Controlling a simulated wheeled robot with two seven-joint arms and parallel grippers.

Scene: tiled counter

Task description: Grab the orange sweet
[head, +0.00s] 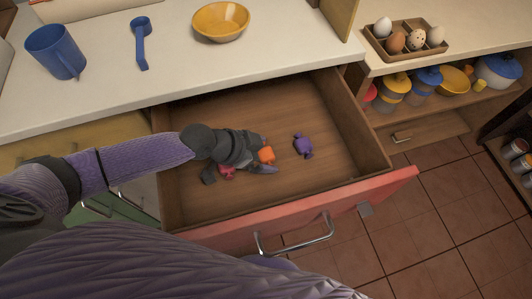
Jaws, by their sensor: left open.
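The orange sweet (267,155) lies in the open wooden drawer (335,130). My left gripper (268,156) reaches into the drawer from the left with its jaws open. One finger shows on each side of the orange sweet, so the sweet appears between them; whether they touch it, I cannot tell. A purple sweet (303,146) lies to the right, clear of the gripper. A pinkish-red sweet (227,172) is just below the gripper, partly hidden by it. My right gripper is out of view.
The drawer's red front (400,183) and side walls surround the sweets. On the counter stand a blue mug (55,52), a blue scoop (140,45) and a yellow bowl (220,20). The drawer's right half is free apart from the purple sweet.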

